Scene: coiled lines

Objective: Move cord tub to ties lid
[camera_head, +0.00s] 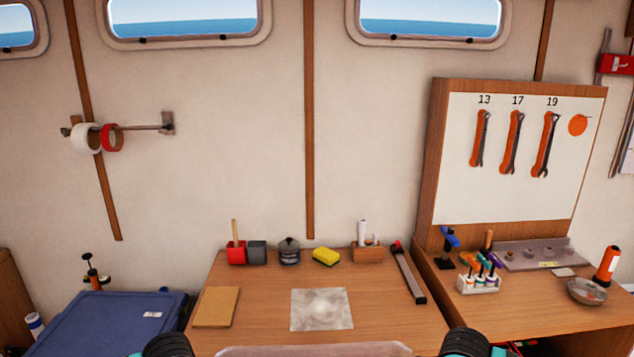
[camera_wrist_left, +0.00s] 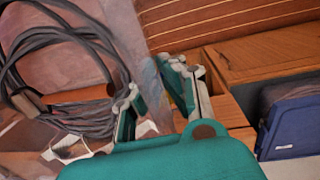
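The cord tub (camera_head: 315,350) shows only as a pale, translucent rim at the bottom edge of the head view, between my two arms. In the left wrist view its clear wall (camera_wrist_left: 122,38) and a dark coiled cord inside are close up. A large blue box with a flat lid (camera_head: 115,320) and a small unreadable label, likely the ties lid, is at the lower left. My right gripper is out of view; only part of its arm shows.
A second bench at right holds tools and a bowl (camera_head: 587,291). An orange-handled tool (camera_head: 92,272) stands behind the blue box.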

